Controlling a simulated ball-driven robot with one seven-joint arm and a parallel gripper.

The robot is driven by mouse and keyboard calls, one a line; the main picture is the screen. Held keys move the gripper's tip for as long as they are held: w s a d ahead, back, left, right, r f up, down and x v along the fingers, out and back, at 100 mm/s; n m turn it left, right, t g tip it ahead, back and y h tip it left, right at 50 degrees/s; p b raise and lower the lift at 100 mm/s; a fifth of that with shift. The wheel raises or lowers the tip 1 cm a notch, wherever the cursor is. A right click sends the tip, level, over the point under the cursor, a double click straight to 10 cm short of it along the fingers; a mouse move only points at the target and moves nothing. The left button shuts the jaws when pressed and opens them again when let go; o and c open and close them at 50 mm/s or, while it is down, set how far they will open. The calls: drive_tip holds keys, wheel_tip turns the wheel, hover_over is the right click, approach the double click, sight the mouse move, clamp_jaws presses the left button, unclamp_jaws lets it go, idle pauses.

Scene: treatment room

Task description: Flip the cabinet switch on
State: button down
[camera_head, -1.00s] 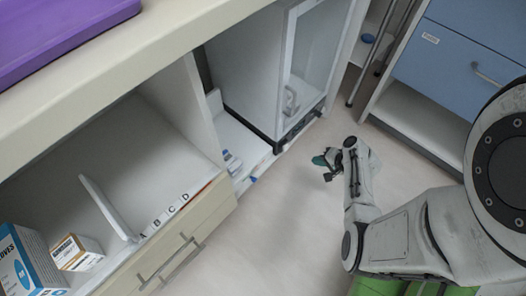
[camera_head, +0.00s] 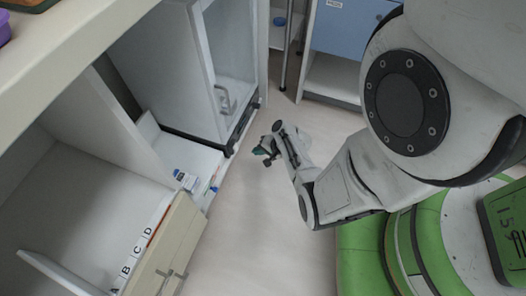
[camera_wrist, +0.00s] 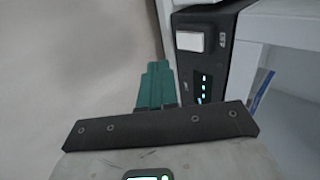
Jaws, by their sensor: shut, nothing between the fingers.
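The cabinet (camera_head: 165,75) is a white box with a glass-fronted door and a black strip (camera_head: 243,124) along its lower front edge. In the wrist view, the black panel (camera_wrist: 221,62) carries a white rectangular switch (camera_wrist: 190,41) near its upper end and small lit blue marks below it. My gripper (camera_wrist: 157,76) has teal fingers pressed together, empty. Its tips are just left of the panel and below the switch in the picture, apart from the switch. In the head view my gripper (camera_head: 264,151) is beside the black strip. The switch is too small to make out there.
Left of the cabinet is an open shelf compartment with labels B, C, D (camera_head: 136,256) and a cream drawer front (camera_head: 172,250). Small bottles (camera_head: 186,179) lie on the ledge before the cabinet. A blue drawer unit (camera_head: 348,28) stands behind. The floor (camera_head: 265,225) is clear.

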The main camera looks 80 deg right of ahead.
sight(236, 148)
drive_tip(key=w+d+f+b, duration=0.1)
drive_tip(key=w+f+b, duration=0.2)
drive_tip(key=w, duration=0.3)
drive_tip(key=shift+w+d+f, duration=0.2)
drive_tip(key=shift+w+d, duration=0.1)
